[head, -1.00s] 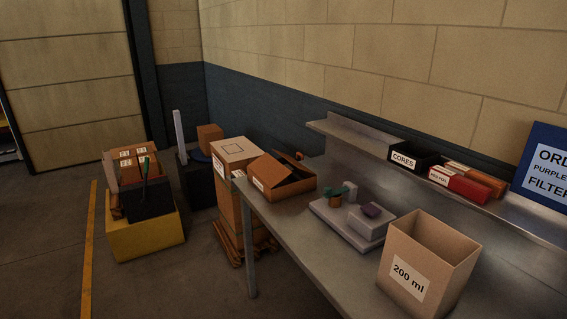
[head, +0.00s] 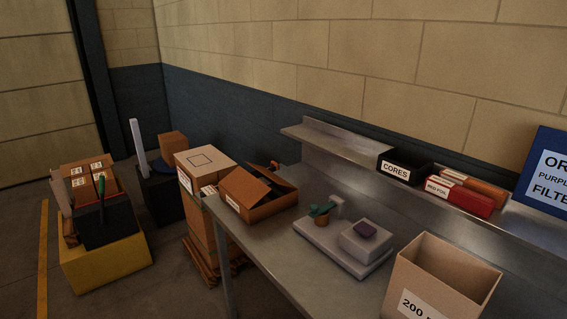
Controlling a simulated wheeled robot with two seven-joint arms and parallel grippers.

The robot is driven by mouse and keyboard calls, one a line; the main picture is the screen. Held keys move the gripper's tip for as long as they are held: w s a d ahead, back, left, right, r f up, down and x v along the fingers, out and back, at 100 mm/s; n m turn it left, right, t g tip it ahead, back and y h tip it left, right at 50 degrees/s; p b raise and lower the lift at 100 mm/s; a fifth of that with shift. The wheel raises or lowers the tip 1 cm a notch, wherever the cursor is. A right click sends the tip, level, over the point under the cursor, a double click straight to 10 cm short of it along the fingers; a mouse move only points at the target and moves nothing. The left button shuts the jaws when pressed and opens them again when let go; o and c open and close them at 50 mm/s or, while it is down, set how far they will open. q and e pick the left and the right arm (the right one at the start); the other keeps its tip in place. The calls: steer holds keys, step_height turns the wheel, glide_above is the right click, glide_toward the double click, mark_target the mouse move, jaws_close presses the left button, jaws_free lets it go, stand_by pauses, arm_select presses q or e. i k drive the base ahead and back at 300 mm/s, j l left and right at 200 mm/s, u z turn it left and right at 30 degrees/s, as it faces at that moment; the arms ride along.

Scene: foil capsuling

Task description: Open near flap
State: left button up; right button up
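A brown cardboard carton (head: 270,207) sits at the far left end of the metal table. It has a white label on its left side. One broad flap (head: 245,188) slopes up over its left part, and a dark gap shows beside it on the right. A small dark and orange piece (head: 275,166) shows at its back edge; I cannot tell what it is. Which flap is the near one is not clear from here. Neither of my grippers is in the head view.
A grey device (head: 345,243) with a green part stands mid-table. An open tan box (head: 445,275) marked 200 stands at the front right. A shelf (head: 335,140) carries a black CORES bin (head: 403,168) and a red box (head: 460,195). Stacked cartons (head: 205,160) stand beyond the table.

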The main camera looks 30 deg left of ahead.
mark_target(248, 190)
steer(key=i+j+z, duration=0.15)
steer(key=j, duration=0.45)
steer(key=i+j+z, duration=0.15)
steer(key=j, duration=0.45)
steer(key=i+j+z, duration=0.15)
steer(key=j, duration=0.45)
steer(key=j+z, duration=0.15)
steer(key=j, duration=0.45)
